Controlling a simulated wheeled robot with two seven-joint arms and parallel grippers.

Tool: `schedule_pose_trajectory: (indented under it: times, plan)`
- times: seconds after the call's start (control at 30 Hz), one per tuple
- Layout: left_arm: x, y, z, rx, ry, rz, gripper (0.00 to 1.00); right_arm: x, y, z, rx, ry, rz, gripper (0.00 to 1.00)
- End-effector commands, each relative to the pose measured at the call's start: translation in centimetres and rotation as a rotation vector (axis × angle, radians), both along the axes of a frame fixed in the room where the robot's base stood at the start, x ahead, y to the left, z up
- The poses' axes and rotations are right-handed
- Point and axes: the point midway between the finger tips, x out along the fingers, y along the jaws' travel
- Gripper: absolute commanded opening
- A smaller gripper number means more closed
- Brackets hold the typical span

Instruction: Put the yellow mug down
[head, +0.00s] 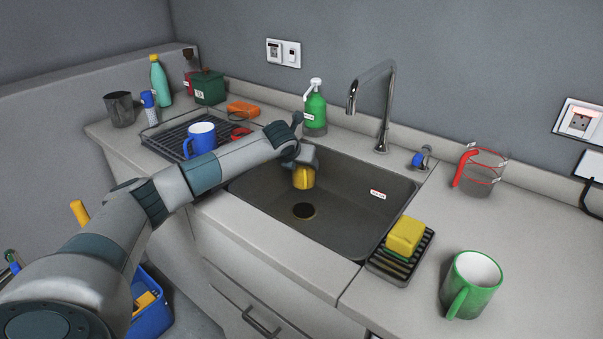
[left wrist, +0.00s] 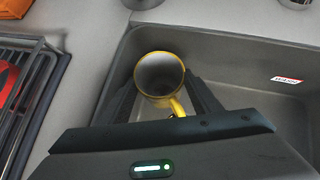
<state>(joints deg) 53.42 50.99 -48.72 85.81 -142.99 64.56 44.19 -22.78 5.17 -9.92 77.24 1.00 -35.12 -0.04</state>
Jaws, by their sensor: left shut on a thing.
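The yellow mug (head: 303,178) is in the left half of the sink, held above the sink floor near the drain. In the left wrist view the mug (left wrist: 159,76) shows its grey inside and yellow rim, upright, with its handle towards the gripper. My left gripper (head: 304,158) comes down over the mug from the left. Its two fingers (left wrist: 160,95) lie on either side of the mug and are shut on it. The head view hides the fingertips and part of the mug. My right gripper is not in view.
The sink (head: 345,226) is otherwise empty. A drying rack (head: 172,143) with a blue mug (head: 201,139) stands left. A faucet (head: 384,110) and green soap bottle (head: 315,112) stand behind. A sponge (head: 405,235) and green mug (head: 472,285) are at right.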

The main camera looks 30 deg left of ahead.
Motion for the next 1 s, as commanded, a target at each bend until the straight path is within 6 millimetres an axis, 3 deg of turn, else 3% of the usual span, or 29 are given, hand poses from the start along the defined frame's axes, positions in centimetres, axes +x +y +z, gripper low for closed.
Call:
schedule_pose_trajectory:
  times: [0.23, 0.57, 1.0]
  plan:
    - [0.0, 0.0, -0.3, 0.001, 0.000, 0.001, 0.06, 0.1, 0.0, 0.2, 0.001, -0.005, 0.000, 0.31]
    - [0.0, 0.0, -3.7, 0.002, -0.001, 0.000, 0.06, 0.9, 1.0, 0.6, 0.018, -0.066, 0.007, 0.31]
    - [0.0, 0.0, -4.2, 0.001, -0.002, 0.000, 0.06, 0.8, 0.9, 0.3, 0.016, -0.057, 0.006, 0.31]
